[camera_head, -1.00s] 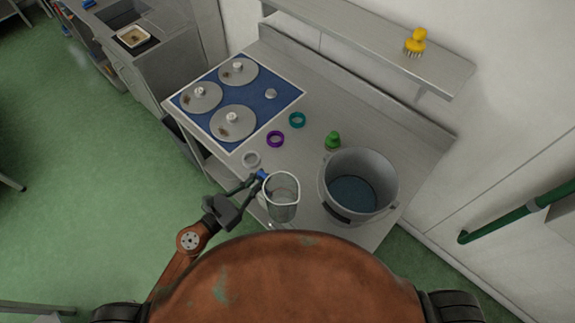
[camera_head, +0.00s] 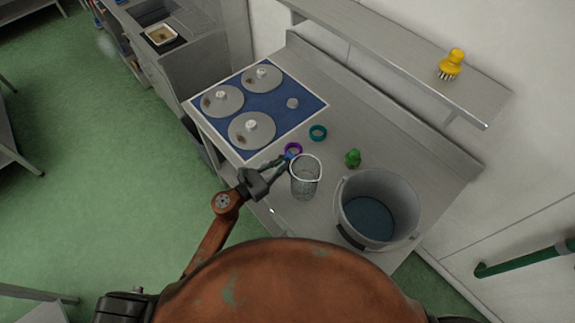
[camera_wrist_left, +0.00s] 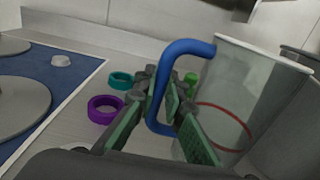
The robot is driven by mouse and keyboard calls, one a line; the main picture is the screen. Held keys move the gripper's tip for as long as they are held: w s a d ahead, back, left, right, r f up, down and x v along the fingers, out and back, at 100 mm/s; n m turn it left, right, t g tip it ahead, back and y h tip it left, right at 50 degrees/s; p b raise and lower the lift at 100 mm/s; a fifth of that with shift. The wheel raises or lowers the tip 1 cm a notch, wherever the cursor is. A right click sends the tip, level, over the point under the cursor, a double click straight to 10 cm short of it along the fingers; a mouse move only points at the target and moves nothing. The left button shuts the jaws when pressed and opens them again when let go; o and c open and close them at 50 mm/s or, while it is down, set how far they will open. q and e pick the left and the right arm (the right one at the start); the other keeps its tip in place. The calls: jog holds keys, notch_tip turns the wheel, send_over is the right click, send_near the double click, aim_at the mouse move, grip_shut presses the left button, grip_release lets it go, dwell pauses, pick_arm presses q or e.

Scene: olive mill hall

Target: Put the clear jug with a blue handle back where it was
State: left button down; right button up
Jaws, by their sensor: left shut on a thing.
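The clear jug (camera_head: 306,182) with a blue handle is upright over the steel counter, left of the grey bucket. My left gripper (camera_head: 281,163) is to its left, shut on the handle. In the left wrist view the blue handle (camera_wrist_left: 185,48) runs down between my left gripper's fingers (camera_wrist_left: 172,120), and the jug's clear body (camera_wrist_left: 236,88) with a red line fills the right side. I cannot tell whether the jug's base touches the counter. My right gripper is not in view.
A purple ring (camera_head: 293,149), a teal ring (camera_head: 318,132) and a green object (camera_head: 353,158) lie behind the jug. The grey bucket (camera_head: 345,215) stands to the right. A blue hob (camera_head: 280,107) with round lids is at the back left. A shelf with a yellow brush (camera_head: 452,63) overhangs.

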pick_arm(q)
jog(key=shift+w+f, duration=0.2)
jog(key=shift+w, duration=0.05)
notch_tip(320, 180, down, 3)
jog(key=shift+w, duration=0.15)
jog(key=shift+f, duration=0.2)
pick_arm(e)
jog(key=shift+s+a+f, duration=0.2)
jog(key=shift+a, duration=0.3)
pick_arm(q)
jog(key=shift+f, duration=0.2)
jog(key=c, duration=2)
grip_release()
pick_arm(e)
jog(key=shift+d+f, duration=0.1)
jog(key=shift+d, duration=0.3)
